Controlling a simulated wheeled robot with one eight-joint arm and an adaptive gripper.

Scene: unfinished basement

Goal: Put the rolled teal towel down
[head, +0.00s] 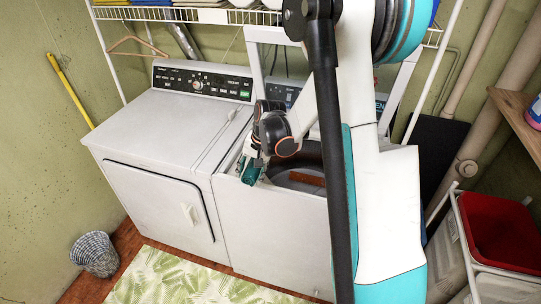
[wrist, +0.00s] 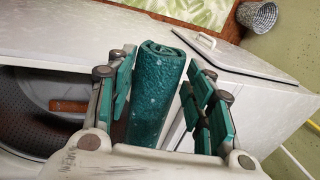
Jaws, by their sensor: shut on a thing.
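The rolled teal towel (wrist: 155,95) lies lengthwise between the fingers of my gripper (wrist: 160,68) in the wrist view. My gripper is shut on it. In the head view my gripper (head: 251,166) and a small bit of the teal towel (head: 250,174) show over the front edge of the open washer, near the dryer's side. The towel is held up, and its far end points toward the rug side in the wrist view. Most of it is hidden in the head view.
The washer (head: 265,225) is open, with a reddish-brown thing (head: 306,179) in its drum. The white dryer (head: 180,120) stands to its left, its top clear. A wire shelf (head: 190,14) hangs above. A leafy rug (head: 180,280), a basket (head: 95,254) and a red bin (head: 500,235) are around.

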